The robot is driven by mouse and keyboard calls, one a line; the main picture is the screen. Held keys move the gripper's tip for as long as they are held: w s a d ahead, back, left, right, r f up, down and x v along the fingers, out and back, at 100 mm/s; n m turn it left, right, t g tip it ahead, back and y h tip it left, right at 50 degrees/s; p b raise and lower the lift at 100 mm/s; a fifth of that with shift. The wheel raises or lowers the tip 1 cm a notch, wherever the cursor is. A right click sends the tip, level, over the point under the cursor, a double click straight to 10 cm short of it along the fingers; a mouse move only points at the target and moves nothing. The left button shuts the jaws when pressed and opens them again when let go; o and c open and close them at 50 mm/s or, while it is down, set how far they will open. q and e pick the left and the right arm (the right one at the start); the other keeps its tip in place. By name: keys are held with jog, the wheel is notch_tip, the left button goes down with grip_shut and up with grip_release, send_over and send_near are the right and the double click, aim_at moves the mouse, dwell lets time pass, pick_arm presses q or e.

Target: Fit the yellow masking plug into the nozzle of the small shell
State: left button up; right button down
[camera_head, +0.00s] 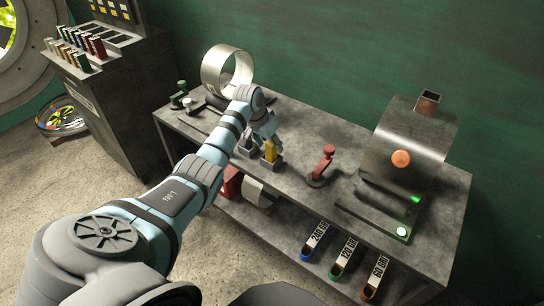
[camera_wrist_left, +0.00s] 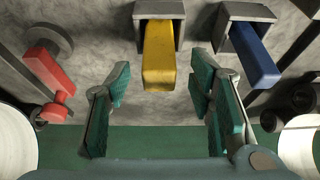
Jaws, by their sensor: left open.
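The yellow masking plug (camera_head: 271,150) stands in a grey square holder on the workbench; it also shows in the wrist view (camera_wrist_left: 158,55). My left gripper (camera_head: 266,126) is open just above the plug. In the wrist view its green-padded fingers stand apart on either side of the plug's near end, and I see no grip on it. A curved metal shell (camera_head: 397,127) rests on a stand at the right end of the bench, with a square, open-topped nozzle (camera_head: 429,99) on top and an orange disc on its front. I cannot tell for certain if this is the small shell. My right gripper is not seen.
A blue plug (camera_wrist_left: 252,52) sits in a holder beside the yellow one. A red upright piece (camera_head: 322,164) on a round base stands to the right. An open pale ring (camera_head: 213,66) is at the back left. Labelled grit belts hang below the bench's front edge.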

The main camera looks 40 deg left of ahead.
pick_arm(q)
jog(key=shift+x, duration=0.9)
jog(key=shift+c, duration=0.5)
grip_shut()
jog(key=shift+r, duration=0.1)
notch_tip(320, 180, up, 20)
jog(key=p, duration=0.3)
